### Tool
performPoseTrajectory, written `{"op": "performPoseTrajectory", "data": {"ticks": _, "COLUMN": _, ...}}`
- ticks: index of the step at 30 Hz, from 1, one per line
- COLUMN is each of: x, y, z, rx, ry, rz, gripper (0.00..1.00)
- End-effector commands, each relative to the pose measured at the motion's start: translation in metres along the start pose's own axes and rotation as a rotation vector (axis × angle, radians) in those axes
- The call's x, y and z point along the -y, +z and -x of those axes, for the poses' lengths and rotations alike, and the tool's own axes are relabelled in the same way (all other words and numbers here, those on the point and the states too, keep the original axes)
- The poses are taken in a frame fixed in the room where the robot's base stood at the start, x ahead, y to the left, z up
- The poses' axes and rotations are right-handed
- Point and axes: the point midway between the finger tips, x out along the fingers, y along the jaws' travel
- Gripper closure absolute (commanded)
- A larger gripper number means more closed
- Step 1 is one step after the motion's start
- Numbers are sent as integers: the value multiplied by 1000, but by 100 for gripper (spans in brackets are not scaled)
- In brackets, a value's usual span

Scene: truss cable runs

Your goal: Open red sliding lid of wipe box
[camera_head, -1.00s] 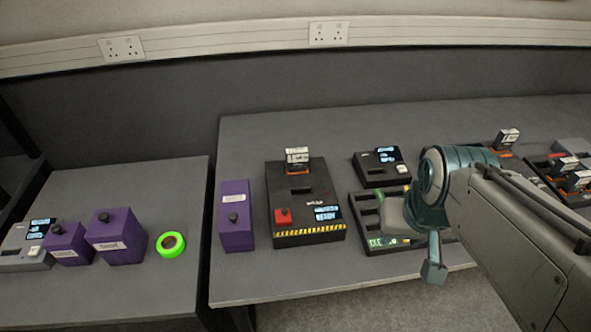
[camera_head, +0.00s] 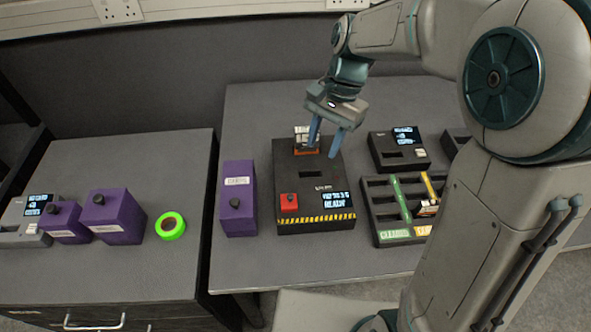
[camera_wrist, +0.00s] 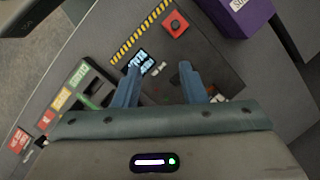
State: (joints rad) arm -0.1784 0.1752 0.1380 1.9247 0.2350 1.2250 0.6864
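A black box (camera_head: 320,185) with a yellow hazard stripe and a lit display stands on the right-hand table. A small red square part (camera_head: 289,203) with a dark knob is on its top, near the front left corner; I cannot tell if this is the lid. The red part also shows in the wrist view (camera_wrist: 174,25), beyond the fingertips. My gripper (camera_head: 322,149) is open and empty, pointing down above the back part of the black box. Its blue fingers (camera_wrist: 160,68) are well apart. A white-labelled block (camera_head: 304,133) at the box's back is partly hidden behind a finger.
Two purple boxes (camera_head: 115,217) and green tape (camera_head: 170,226) are on the left table.

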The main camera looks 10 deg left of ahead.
Motion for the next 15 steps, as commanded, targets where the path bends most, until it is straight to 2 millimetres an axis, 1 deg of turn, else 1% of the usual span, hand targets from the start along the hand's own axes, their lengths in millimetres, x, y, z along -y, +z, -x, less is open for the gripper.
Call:
{"op": "performPoseTrajectory", "data": {"ticks": 1, "x": 11, "y": -1, "z": -6, "rx": 31, "ry": 9, "rz": -21, "gripper": 62}}
{"op": "performPoseTrajectory", "data": {"ticks": 3, "x": 23, "y": -1, "z": -11, "rx": 60, "ry": 16, "rz": -48, "gripper": 62}}
{"op": "performPoseTrajectory", "data": {"ticks": 6, "x": 32, "y": -1, "z": -16, "rx": 88, "ry": 23, "rz": -75, "gripper": 62}}
{"op": "performPoseTrajectory", "data": {"ticks": 11, "x": 36, "y": 0, "z": -26, "rx": 100, "ry": 28, "rz": -87, "gripper": 62}}
{"op": "performPoseTrajectory", "data": {"ticks": 14, "x": 35, "y": 2, "z": -40, "rx": 101, "ry": 29, "rz": -87, "gripper": 62}}
{"op": "performPoseTrajectory", "data": {"ticks": 15, "x": 34, "y": 3, "z": -47, "rx": 101, "ry": 30, "rz": -87, "gripper": 62}}
